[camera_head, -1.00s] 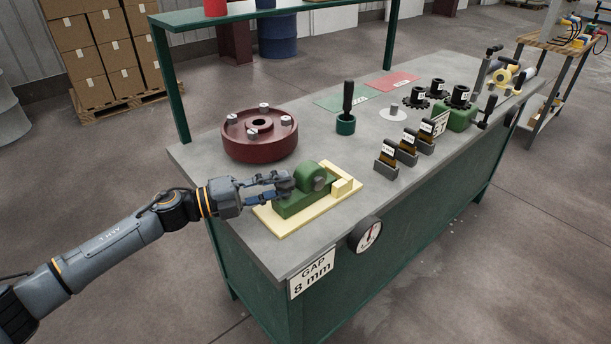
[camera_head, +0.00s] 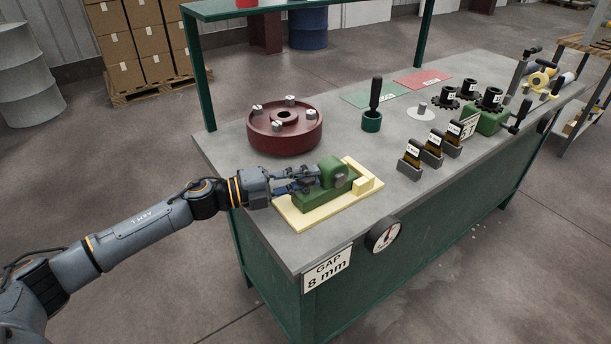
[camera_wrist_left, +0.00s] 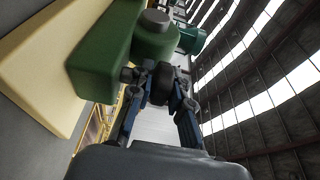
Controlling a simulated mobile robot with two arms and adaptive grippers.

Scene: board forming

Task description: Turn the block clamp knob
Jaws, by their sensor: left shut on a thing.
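The green block clamp (camera_head: 332,183) stands on a pale yellow base plate (camera_head: 318,217) at the near left end of the workbench. My left gripper (camera_head: 312,180) comes in from the left at the clamp's left side. In the left wrist view, the gripper's fingers (camera_wrist_left: 162,92) are shut on the dark round knob (camera_wrist_left: 163,82) beside the green clamp body (camera_wrist_left: 105,55). In the head view the fingers mostly hide the knob. My right gripper is not in view.
A dark red flange (camera_head: 285,128) with bolts stands behind the clamp. A dial gauge (camera_head: 384,236) and a "GAP 8 mm" sign (camera_head: 327,270) are at the bench's front edge. Labelled gauge blocks (camera_head: 432,150) stand to the right. A black-handled tool sits in a green cup (camera_head: 371,121).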

